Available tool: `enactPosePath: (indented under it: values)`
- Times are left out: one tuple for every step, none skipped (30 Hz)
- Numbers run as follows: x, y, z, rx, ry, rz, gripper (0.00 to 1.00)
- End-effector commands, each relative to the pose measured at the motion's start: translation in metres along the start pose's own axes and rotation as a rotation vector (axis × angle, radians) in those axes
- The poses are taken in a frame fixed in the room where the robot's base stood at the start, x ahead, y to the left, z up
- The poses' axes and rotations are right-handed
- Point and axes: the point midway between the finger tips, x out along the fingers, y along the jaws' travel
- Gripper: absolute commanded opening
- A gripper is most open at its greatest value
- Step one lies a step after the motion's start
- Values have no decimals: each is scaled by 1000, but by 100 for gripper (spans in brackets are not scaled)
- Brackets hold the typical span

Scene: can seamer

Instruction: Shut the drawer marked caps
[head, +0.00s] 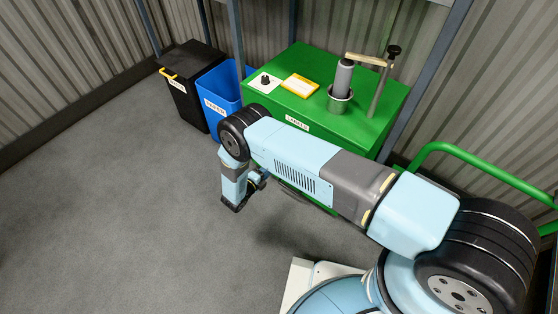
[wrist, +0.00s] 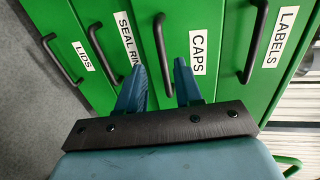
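The green cabinet (head: 340,120) has a stack of drawer fronts, seen close in the wrist view. The drawer marked CAPS (wrist: 198,50) has a dark bar handle (wrist: 162,48) left of its label. I cannot tell how far this drawer stands out. My gripper (wrist: 160,76) is open and empty, its two blue fingers apart and pointing at the drawer fronts near the CAPS handle. Contact cannot be made out. In the head view my gripper (head: 238,197) hangs low before the cabinet, and my arm hides most of the drawer fronts.
Drawers marked LABELS (wrist: 281,38), SEAL RINGS (wrist: 126,40) and LIDS (wrist: 82,55) flank it, each with a bar handle. A blue bin (head: 220,98) and a black bin (head: 185,90) stand left of the cabinet. A green rail (head: 480,160) is at right. The floor at left is clear.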

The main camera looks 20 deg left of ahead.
Motion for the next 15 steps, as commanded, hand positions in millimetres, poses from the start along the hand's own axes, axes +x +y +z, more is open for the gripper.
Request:
enactPosePath:
  values:
    - [11,0,-1,1,4,1,35]
    - [16,0,-1,1,5,1,35]
    - [23,0,-1,1,4,1,35]
    - [29,0,-1,1,5,1,35]
    - [34,0,-2,2,5,1,35]
    - [41,0,-1,2,4,1,35]
    - [46,0,-1,3,5,1,35]
    - [51,0,-2,3,5,1,35]
    - [57,0,-1,2,4,1,35]
    - [62,0,-2,2,4,1,35]
    - [66,0,-2,2,5,1,35]
    - [71,0,-2,2,4,1,35]
    - [74,0,-1,2,3,1,35]
    - [77,0,-1,2,3,1,35]
    - [80,0,-1,2,4,1,35]
